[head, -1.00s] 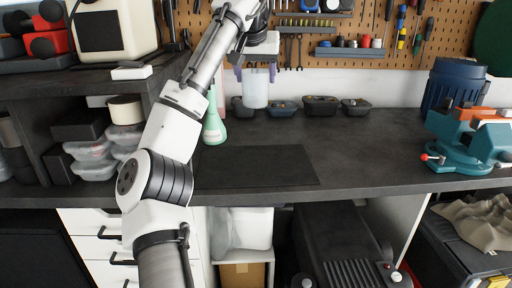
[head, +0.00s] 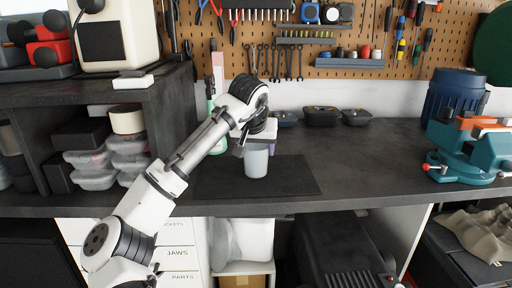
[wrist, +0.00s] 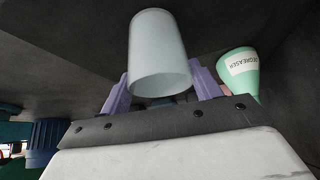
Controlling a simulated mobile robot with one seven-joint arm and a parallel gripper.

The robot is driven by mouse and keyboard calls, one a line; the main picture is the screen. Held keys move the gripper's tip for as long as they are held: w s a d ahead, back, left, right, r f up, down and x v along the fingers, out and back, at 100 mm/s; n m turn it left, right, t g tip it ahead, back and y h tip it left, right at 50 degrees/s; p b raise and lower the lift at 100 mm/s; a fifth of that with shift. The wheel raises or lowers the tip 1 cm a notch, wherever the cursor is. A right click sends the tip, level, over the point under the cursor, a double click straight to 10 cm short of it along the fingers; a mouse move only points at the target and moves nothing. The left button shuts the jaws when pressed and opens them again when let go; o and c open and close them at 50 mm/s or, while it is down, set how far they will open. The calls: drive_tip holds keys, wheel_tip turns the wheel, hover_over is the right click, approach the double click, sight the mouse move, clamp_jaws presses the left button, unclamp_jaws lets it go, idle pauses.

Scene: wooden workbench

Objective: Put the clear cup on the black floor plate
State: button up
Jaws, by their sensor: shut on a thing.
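The clear cup (head: 256,163) is a pale translucent tumbler. My gripper (head: 258,147) is shut on it, and its purple fingers (wrist: 117,96) lie on either side of the cup in the wrist view (wrist: 158,48). I cannot tell whether the cup's base touches the plate. My wrist hides part of the plate's back edge and the cup's top.
A green degreaser bottle (wrist: 240,72) stands behind and left of the cup. Dark bins (head: 321,116) line the back of the bench. A teal vise (head: 470,152) and a blue bin (head: 453,98) stand at the right. The bench right of the plate is clear.

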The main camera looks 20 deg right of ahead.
drive_tip(key=o, duration=1)
drive_tip(key=shift+f, duration=0.1)
drive_tip(key=v, duration=1.2)
drive_tip(key=shift+b, duration=0.45)
